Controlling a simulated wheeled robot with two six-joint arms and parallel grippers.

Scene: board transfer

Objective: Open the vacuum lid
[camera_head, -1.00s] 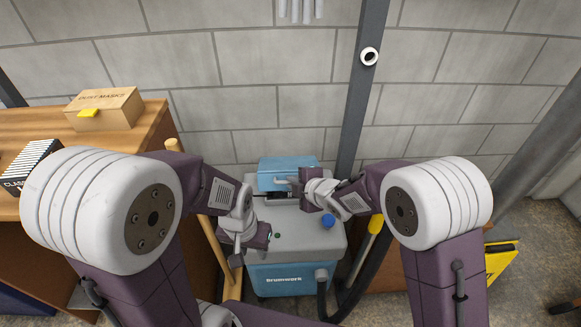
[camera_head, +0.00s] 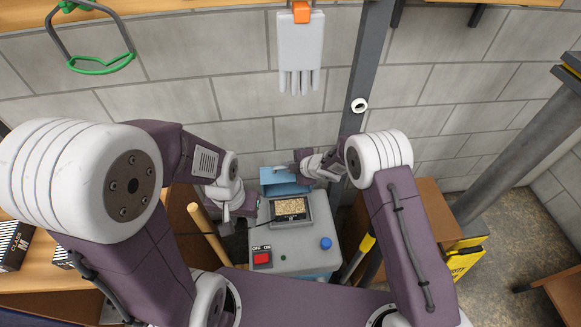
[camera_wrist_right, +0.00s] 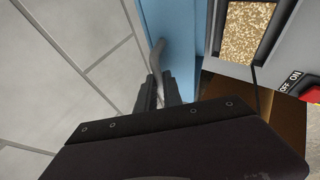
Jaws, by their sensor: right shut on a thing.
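The vacuum (camera_head: 305,258) has a grey top with a blue lid (camera_head: 284,188) at its back. The lid stands tilted up, and an opening with speckled tan debris (camera_head: 290,209) shows in front of it; the debris also shows in the right wrist view (camera_wrist_right: 248,30). My right gripper (camera_head: 298,166) is at the raised lid. In the right wrist view its fingers (camera_wrist_right: 159,88) are shut on the lid's grey handle (camera_wrist_right: 157,56), beside the blue lid (camera_wrist_right: 178,45). My left gripper (camera_head: 230,212) hangs left of the opening, apart from the lid; its jaw gap is unclear.
A red switch (camera_head: 262,258) and a blue knob (camera_head: 326,243) sit on the vacuum's top. A wooden pole (camera_head: 207,232) stands at left, near a shelf. A grey post (camera_head: 357,120) and block wall are behind. A yellow sign (camera_head: 467,258) is at right.

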